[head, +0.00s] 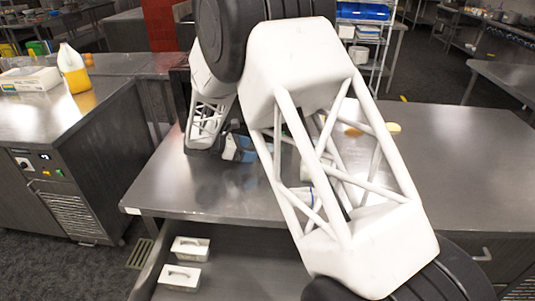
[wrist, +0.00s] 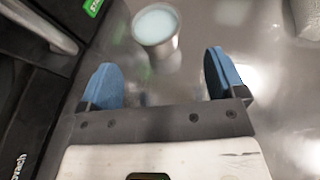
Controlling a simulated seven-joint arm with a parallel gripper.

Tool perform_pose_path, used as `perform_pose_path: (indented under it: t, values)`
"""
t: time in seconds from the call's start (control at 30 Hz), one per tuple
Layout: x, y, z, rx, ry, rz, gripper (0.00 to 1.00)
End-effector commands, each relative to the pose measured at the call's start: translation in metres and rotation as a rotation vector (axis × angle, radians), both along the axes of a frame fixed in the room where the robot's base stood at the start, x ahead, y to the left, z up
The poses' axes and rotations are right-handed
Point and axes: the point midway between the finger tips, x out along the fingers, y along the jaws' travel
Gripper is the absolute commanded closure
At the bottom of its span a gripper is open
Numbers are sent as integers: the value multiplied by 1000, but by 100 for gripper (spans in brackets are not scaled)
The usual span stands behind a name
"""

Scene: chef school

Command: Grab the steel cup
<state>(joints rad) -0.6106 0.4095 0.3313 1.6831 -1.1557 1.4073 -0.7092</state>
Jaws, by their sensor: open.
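A steel cup (wrist: 157,40) stands on the shiny metal counter at the top middle of the wrist view. Its round mouth faces the camera and looks pale blue-white inside. My gripper (wrist: 160,78) has two blue-padded fingers spread wide, with nothing between them. The cup lies beyond the fingertips, roughly in line with the gap and apart from both fingers. In the head view my own arm covers much of the counter, and I cannot make out the cup there.
A black appliance (wrist: 35,75) stands close on the left of the wrist view. A pale object (wrist: 305,18) is at its upper right. In the head view, a yellow item (head: 393,127) lies on the steel counter (head: 470,180), whose right part is mostly clear.

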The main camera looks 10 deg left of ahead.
Motion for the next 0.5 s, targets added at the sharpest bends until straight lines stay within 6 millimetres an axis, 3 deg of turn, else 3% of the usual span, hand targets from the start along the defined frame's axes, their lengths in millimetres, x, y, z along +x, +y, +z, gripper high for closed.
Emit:
perform_pose_path:
  t: [0.5]
  values:
    - [4, -6, -3, -3, 1, 1, 11]
